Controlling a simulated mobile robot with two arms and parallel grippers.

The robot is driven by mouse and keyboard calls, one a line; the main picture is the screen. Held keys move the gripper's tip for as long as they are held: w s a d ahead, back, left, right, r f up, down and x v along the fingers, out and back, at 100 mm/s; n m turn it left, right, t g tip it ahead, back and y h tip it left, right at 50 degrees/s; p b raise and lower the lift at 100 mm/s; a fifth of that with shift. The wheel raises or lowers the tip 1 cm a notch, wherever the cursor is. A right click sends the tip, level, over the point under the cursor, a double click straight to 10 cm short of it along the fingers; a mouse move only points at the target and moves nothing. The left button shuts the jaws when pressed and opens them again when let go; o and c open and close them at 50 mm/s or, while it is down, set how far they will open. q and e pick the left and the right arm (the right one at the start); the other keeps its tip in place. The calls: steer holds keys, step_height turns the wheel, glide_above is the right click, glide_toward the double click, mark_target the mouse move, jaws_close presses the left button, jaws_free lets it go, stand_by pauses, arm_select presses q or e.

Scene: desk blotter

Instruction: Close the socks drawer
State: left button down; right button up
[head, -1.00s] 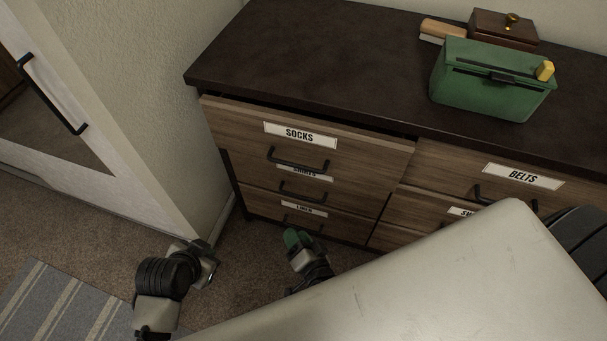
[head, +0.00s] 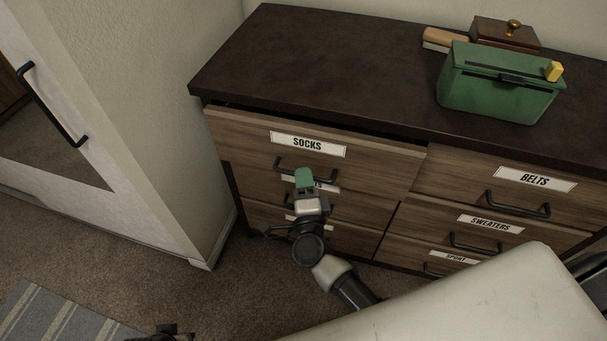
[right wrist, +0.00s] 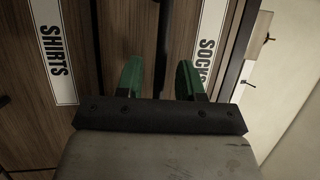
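The socks drawer (head: 385,168) is the top left drawer of the dresser. Its front stands out from the dresser, with a dark gap along its top edge. Its black bar handle (head: 330,175) is below the SOCKS label. My right gripper (head: 304,178) has green fingertips and is in front of this handle, covering part of it. Contact cannot be told. Part of my left arm shows at the bottom edge; its fingers are hidden.
The shirts drawer is below, its label (right wrist: 56,50) clear in the wrist view. The belts drawer (head: 450,175) and sweaters drawer (head: 425,215) are on the right. A green box (head: 490,95) and a wooden box (head: 500,35) stand on the dresser top (head: 310,60). A white cabinet (head: 110,130) stands left.

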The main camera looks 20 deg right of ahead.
steer(key=shift+x, duration=0.8)
jaws_close()
